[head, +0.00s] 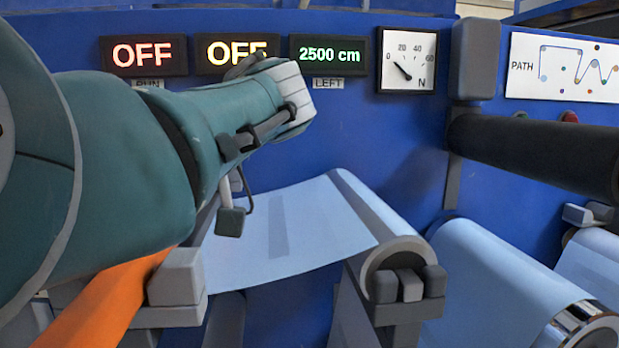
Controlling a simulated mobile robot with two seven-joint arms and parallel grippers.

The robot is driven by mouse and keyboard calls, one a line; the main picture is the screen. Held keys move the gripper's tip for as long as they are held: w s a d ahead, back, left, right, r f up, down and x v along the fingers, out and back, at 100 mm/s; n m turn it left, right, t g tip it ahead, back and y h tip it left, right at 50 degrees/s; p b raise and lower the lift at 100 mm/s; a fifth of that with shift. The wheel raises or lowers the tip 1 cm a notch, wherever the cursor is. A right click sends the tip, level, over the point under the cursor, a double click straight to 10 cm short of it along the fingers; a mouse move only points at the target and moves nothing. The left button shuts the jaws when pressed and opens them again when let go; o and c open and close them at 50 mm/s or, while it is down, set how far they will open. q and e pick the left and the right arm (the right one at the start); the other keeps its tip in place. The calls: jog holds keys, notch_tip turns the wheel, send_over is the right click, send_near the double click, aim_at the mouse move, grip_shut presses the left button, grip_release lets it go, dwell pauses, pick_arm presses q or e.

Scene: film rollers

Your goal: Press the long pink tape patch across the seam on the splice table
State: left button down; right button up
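My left arm reaches in from the left, and its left gripper (293,100) is in front of the panel, above the film. Its fingers are not clear from this side, so I cannot tell whether it is open or shut. A pale blue film web (290,232) slopes below it, with a faint darker band across it; I cannot tell whether this band is the seam. No pink tape patch shows. I cannot pick out the splice table for certain; my arm hides the left of the scene. My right gripper is not in view.
A roller bracket (400,285) stands at the film's right edge. A large film roll (500,275) lies at right, with a black roller (540,150) above it. The blue panel carries two OFF displays, a 2500 cm display (329,55) and a tension dial (407,60).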

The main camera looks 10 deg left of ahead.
pick_arm(q)
jog(key=shift+c, duration=1.8)
grip_release()
jog(key=shift+r, duration=0.1)
jog(key=shift+r+p, duration=3.05)
jog(key=shift+r, duration=0.35)
